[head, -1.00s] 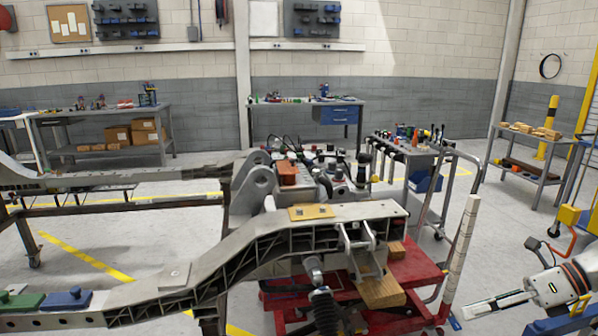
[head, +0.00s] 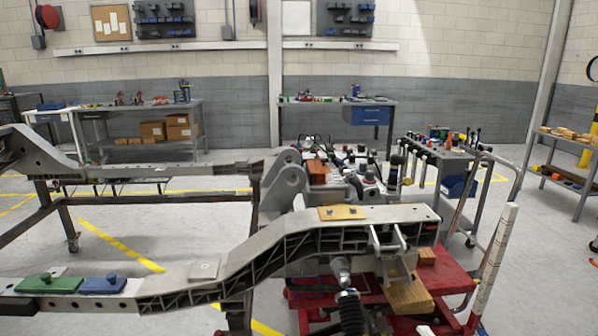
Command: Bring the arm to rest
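Neither of my grippers is in the head view, and no part of my arms shows. The grey chassis frame (head: 260,262) crosses the foreground from the lower left to the right. A green block (head: 50,284) and a blue block (head: 102,284) sit on its left end. A yellow plate (head: 341,213) lies on its raised part. What my grippers hold, if anything, is hidden.
A red cart (head: 447,279) with wooden blocks stands under the frame's right end. A tool trolley (head: 440,150) stands behind it, and a shelf (head: 560,165) is at the right. Workbenches (head: 150,112) line the back wall. Open floor lies between.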

